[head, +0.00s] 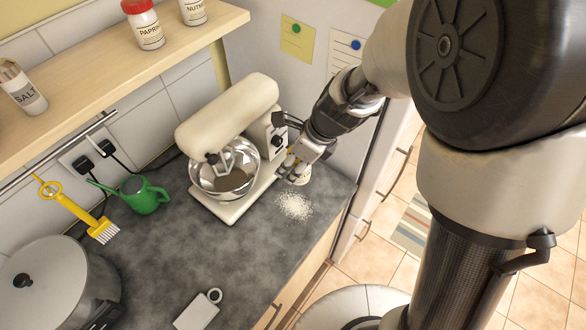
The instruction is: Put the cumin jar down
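My gripper (294,167) is low over the right end of the grey counter, just right of the stand mixer. A small pale, round-ended jar (301,177) shows at its fingertips, mostly hidden by the fingers. It appears to be the cumin jar, held by the gripper; no label can be read on it. I cannot tell whether its lower end touches the counter. A patch of white grains (295,205) lies on the counter just in front of it.
The cream stand mixer (228,110) with its steel bowl (207,179) stands close at left. A green watering can (145,194), yellow brush (75,213) and large pot (45,280) are farther left. Shelf jars include paprika (145,28) and salt (24,91).

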